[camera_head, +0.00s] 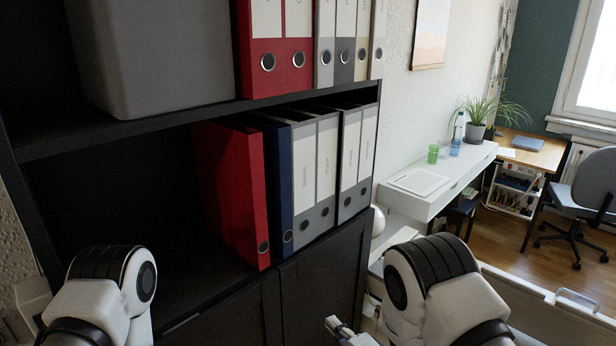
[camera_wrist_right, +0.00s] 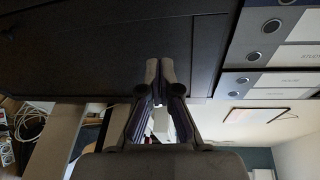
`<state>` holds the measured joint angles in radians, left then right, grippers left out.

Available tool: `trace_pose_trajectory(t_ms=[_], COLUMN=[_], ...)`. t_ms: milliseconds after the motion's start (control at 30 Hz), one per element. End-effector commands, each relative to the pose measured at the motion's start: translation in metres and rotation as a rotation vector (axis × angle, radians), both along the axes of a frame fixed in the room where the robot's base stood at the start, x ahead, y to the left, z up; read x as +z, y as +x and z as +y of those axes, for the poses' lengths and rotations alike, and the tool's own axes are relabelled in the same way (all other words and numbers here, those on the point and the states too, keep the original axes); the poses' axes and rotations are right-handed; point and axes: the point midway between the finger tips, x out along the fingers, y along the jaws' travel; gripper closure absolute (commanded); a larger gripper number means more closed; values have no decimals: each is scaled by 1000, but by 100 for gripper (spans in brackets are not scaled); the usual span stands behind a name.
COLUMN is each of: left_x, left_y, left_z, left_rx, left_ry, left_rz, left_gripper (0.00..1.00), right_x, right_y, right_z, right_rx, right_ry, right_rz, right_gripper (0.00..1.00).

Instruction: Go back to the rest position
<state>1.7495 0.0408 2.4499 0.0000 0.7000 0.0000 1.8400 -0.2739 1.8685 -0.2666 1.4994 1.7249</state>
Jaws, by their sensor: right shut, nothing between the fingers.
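My right gripper (camera_head: 340,328) shows at the bottom of the head view, below and in front of the black shelf unit's lower doors, with its arm coming in from the right. In the right wrist view my right gripper (camera_wrist_right: 160,72) has its two fingers together with nothing between them. My left arm shows at the lower left of the head view. Its gripper is out of the picture.
A black shelf unit (camera_head: 318,300) holds red, blue and grey binders and a grey box (camera_head: 150,55). The grey binders (camera_wrist_right: 275,50) also show in the right wrist view. A white desk (camera_head: 450,180) and an office chair (camera_head: 590,185) stand to the right, with open floor between.

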Motion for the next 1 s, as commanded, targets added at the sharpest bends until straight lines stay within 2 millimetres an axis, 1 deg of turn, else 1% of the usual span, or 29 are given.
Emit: trace_pose_trajectory(t_ms=[33,67,100,167,200,267,300,367,400,433,500,533,600,700,1000], left_x=[-10,-13,-15,-19,-22,-24,-26,-28,-28,-28,-27,-27,-27,-27,-27], left_y=[0,0,0,0,0,0,0,0,0,0,0,0,0,0,0], left_z=[0,0,0,0,0,0,0,0,0,0,0,0,0,0,0], left_rx=[0,-1,-1,-1,-1,-1,-1,-1,-1,-1,-1,-1,-1,-1,-1], left_ry=[0,0,0,0,0,0,0,0,0,0,0,0,0,0,0], left_rz=[0,0,0,0,0,0,0,0,0,0,0,0,0,0,0], left_gripper=[60,60,60,60,60,60,60,60,60,60,60,60,60,60,60], right_x=[-35,-53,-76,-108,-128,-153,-167,-181,-186,-187,-183,-182,-181,-182,-182], right_y=[-14,-25,-43,-75,-100,-143,-174,-224,-259,-284,-331,-344,-358,-363,-361], right_z=[-31,-49,-71,-102,-120,-144,-158,-175,-183,-187,-192,-193,-194,-193,-193], right_rx=[-62,-93,-126,-149,-145,-109,-60,54,162,261,507,601,766,883,899], right_ry=[-43,-90,-170,-309,-409,-565,-671,-827,-929,-1001,-1140,-1184,-1255,-1305,-1318], right_rz=[82,132,199,301,374,486,561,671,736,776,820,820,789,737,719], right_gripper=[100,100,100,100,100,100,100,100,100,100,100,100,100,100,100])
